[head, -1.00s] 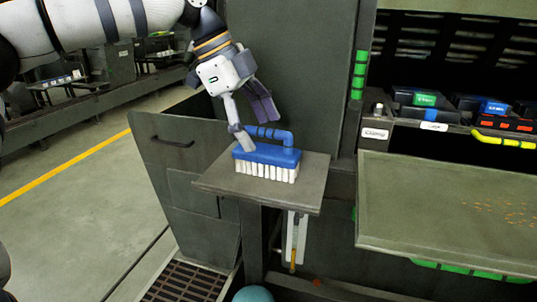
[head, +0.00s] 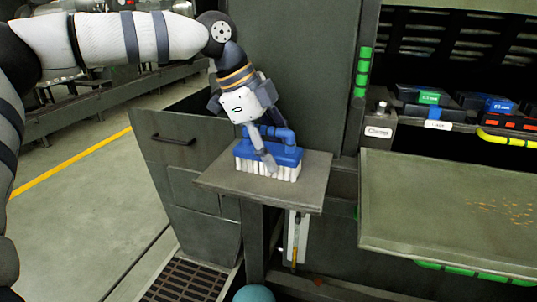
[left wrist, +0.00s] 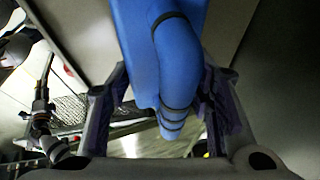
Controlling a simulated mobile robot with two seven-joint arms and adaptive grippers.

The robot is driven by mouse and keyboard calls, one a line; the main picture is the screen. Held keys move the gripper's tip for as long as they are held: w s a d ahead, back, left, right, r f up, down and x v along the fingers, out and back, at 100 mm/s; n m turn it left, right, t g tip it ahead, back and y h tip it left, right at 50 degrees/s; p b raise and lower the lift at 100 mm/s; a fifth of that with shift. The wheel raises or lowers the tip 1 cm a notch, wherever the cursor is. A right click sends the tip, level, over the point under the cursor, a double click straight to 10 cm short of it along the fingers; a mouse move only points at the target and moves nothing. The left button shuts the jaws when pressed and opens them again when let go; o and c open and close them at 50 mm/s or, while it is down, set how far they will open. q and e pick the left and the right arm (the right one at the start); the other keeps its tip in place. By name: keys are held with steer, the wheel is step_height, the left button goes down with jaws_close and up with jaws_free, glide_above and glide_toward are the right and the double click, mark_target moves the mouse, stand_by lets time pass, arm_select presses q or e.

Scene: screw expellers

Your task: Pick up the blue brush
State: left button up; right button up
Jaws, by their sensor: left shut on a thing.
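The blue brush (head: 289,154) has a blue block, a looped blue handle and white bristles below. It stands bristles down on a small grey shelf (head: 310,181) in the head view. My left gripper (head: 266,142) reaches down from above and is shut on the brush's handle; one finger shows in front of the block. In the left wrist view the blue handle (left wrist: 178,65) runs between the two fingers of the left gripper (left wrist: 160,105). The far finger is mostly hidden in the head view. My right gripper is not in view.
A grey cabinet panel (head: 300,60) rises behind the shelf. A drawer front with a black handle (head: 173,140) is at left. A wide metal tray (head: 440,200) lies at right, below a panel with coloured labels. A floor grate (head: 187,280) is below.

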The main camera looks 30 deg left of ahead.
arm_select(q)
steer(key=shift+r, duration=0.1)
step_height(320, 180, up, 2)
steer(key=shift+w+r, duration=0.1)
steer(key=shift+r, duration=0.15)
steer(key=s+d+r, duration=0.6)
steer(key=s+r, duration=0.4)
steer(key=s, duration=0.2)
steer(key=shift+s+d+r, duration=0.15)
steer(key=shift+s, duration=0.2)
